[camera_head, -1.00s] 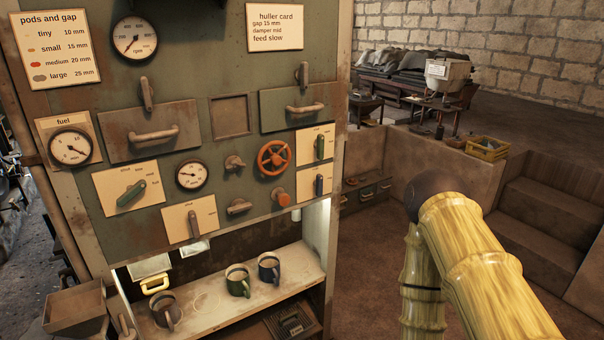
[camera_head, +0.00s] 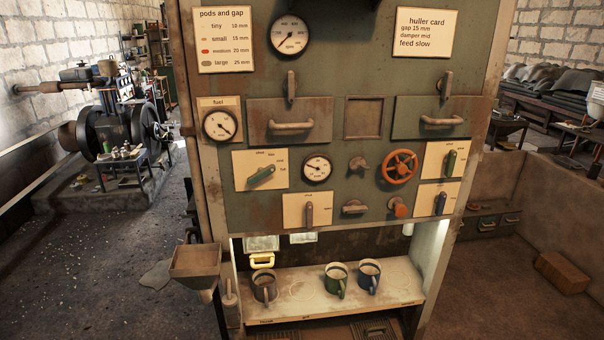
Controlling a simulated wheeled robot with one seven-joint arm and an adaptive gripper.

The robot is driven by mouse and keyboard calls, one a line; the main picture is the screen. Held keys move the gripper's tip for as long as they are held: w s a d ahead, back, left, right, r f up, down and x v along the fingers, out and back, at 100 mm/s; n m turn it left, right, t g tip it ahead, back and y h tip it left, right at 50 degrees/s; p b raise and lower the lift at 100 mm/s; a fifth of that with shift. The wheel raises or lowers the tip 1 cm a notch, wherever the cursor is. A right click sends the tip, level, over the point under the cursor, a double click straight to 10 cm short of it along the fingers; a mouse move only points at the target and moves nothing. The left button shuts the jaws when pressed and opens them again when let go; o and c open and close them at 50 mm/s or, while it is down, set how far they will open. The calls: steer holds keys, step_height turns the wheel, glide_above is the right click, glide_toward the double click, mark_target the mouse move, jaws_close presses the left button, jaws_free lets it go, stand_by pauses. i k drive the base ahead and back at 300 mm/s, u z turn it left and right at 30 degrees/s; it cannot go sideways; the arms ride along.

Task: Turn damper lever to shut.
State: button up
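The green-grey panel (camera_head: 340,112) faces me with several levers on cream plates. A green lever (camera_head: 261,176) on the left plate slants up to the right. A grey lever (camera_head: 309,214) on the lower plate stands upright. On the right, a green lever (camera_head: 450,163) and a blue lever (camera_head: 440,203) stand nearly upright on separate plates. The plate lettering is too small for me to tell surely which one is the damper lever. The huller card (camera_head: 426,33) reads "damper mid". My gripper is not in view.
A red handwheel (camera_head: 400,167), an orange knob (camera_head: 397,207) and drawer handles stick out from the panel. Below, mugs (camera_head: 336,281) stand on a shelf (camera_head: 303,284). A hopper (camera_head: 196,261) juts out at lower left. Floor is open at left (camera_head: 110,270).

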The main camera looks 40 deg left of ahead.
mark_target(262, 172)
steer(key=z, duration=0.05)
steer(key=i, duration=0.1)
steer(key=u, duration=2)
